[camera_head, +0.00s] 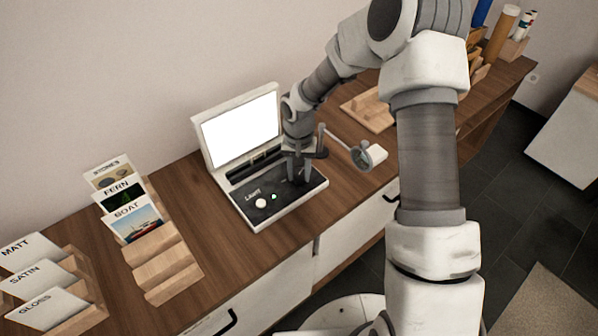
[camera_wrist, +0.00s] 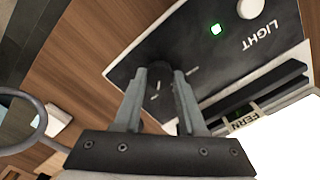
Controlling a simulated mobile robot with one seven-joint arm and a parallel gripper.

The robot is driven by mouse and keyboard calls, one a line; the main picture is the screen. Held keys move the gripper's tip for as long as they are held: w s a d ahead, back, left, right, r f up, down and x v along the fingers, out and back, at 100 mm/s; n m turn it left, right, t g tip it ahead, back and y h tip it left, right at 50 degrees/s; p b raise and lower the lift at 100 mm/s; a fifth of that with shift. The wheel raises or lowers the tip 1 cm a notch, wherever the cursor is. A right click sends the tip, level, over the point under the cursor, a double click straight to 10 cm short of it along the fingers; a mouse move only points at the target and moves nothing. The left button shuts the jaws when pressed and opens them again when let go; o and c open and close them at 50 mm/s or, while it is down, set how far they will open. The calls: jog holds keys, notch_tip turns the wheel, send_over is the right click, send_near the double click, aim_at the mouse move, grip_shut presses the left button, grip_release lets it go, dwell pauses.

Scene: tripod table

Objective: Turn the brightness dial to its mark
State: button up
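The light viewer (camera_head: 236,128) stands on the table with its screen lit blank white. Its dark control panel (camera_head: 262,212) faces up and bears a white LIGHT button (camera_head: 260,203) and a glowing green lamp (camera_head: 274,197). My gripper (camera_head: 298,180) points down at the right part of the panel. In the wrist view the dark brightness dial (camera_wrist: 160,84) lies between and partly behind the fingers of my gripper (camera_wrist: 160,72). A short pale line shows on it, and tiny pale marking shows on the panel beside it. The fingers stand apart; I cannot tell whether they press on the dial.
A magnifier (camera_head: 362,155) on an arm stands right of the panel. Card racks (camera_head: 160,262) hold labelled cards at the left. A wooden stand (camera_head: 368,110) is behind.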

grip_shut()
jog(key=shift+n, duration=0.3)
jog(key=n, duration=0.9)
dwell(0.5)
jog(key=o, duration=0.7)
grip_release()
jog(key=shift+c, duration=0.2)
